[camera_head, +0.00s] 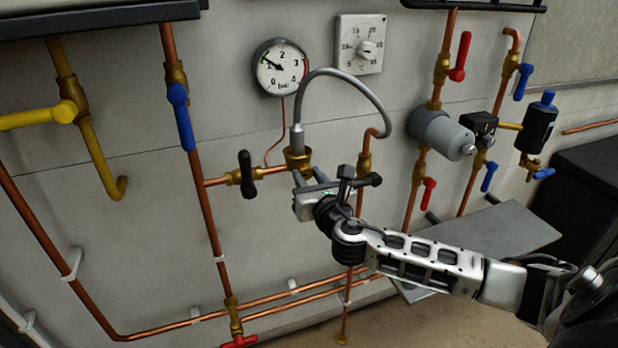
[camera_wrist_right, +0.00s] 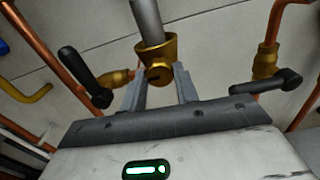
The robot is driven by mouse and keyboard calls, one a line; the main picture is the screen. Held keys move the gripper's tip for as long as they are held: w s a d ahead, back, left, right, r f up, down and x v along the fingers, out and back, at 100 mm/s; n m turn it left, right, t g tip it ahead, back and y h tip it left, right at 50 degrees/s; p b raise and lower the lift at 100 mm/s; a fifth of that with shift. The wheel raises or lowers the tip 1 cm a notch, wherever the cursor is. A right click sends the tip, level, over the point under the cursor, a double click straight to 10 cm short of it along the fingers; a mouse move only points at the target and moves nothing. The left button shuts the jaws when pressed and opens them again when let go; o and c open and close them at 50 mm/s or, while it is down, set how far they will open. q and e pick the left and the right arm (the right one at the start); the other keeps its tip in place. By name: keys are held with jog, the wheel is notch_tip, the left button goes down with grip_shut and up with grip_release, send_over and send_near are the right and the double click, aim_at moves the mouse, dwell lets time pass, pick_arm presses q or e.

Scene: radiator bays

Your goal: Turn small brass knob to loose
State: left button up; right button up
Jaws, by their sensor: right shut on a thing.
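The small brass knob (camera_wrist_right: 159,76) sits on the front of a brass fitting (camera_wrist_right: 156,50), facing the wrist camera, with a dark slot or mark on it. In the head view this brass fitting (camera_head: 298,158) is at the lower end of the grey hose. My right gripper (camera_head: 309,178) reaches it from below right. In the right wrist view its two fingers (camera_wrist_right: 160,72) lie on either side of the knob, shut on it. The knob is hidden in the head view. My left gripper does not show.
A black-handled valve (camera_head: 247,175) is left of the fitting; another black handle (camera_wrist_right: 266,83) is on the right. The grey hose (camera_head: 350,75) arches above. A pressure gauge (camera_head: 280,67) and thermostat dial (camera_head: 361,45) are on the wall. A grey shelf (camera_head: 500,240) lies behind my right arm.

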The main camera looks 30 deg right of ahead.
jog(key=shift+n, duration=0.4)
jog(key=o, duration=1)
jog(key=b+v, duration=0.2)
jog(key=v, duration=1.4)
jog(key=shift+d, duration=0.1)
